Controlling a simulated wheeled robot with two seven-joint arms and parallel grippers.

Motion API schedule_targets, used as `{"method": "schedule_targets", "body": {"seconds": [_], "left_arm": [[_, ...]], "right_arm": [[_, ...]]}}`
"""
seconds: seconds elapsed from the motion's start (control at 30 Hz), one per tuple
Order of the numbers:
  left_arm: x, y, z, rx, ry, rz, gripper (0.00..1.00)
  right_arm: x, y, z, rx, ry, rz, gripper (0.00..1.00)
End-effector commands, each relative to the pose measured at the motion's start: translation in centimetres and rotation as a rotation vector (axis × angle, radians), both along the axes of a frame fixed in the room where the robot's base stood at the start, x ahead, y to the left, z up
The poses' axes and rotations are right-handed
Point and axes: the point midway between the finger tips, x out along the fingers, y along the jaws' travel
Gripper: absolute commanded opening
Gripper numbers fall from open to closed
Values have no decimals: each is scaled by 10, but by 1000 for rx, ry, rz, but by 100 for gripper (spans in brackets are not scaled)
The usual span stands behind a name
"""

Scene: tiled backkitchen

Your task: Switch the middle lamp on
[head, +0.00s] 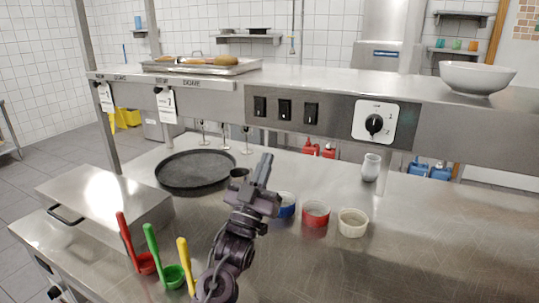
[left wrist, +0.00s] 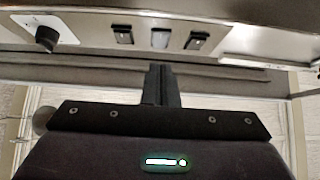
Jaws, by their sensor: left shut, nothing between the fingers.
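Three black rocker switches sit in a row on the steel shelf front; the middle switch (head: 285,109) is between the left switch (head: 260,106) and the right switch (head: 311,113). In the left wrist view the middle switch (left wrist: 161,38) looks greyer than its two neighbours. Three thin stems with small discs (head: 225,145) hang below the shelf; I cannot tell whether they are lamps or lit. My left gripper (head: 266,165) is shut and empty, pointing up, below and apart from the switches. Its closed fingers show in the left wrist view (left wrist: 161,83). My right gripper is out of view.
A black knob (head: 374,124) on a white plate is right of the switches. A white bowl (head: 477,77) stands on the shelf.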

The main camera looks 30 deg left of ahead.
Motion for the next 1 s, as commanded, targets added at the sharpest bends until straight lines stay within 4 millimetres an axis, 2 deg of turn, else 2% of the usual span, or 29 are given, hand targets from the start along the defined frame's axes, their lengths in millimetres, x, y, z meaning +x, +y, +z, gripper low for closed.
{"method": "schedule_targets", "body": {"seconds": [0.03,0.1,0.33,0.83,0.93,1.0], "left_arm": [[-6,0,-11,-1,1,1,0],[-12,0,-18,-1,1,1,0],[-21,-1,-26,-1,-1,1,0],[-20,-1,-25,0,-1,0,0],[-20,-1,-16,0,-1,0,0],[-20,-1,-2,0,-1,0,0]], "right_arm": [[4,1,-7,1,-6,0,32],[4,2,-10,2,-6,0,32],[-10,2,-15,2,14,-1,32],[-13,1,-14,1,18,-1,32],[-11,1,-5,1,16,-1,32],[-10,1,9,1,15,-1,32]]}}
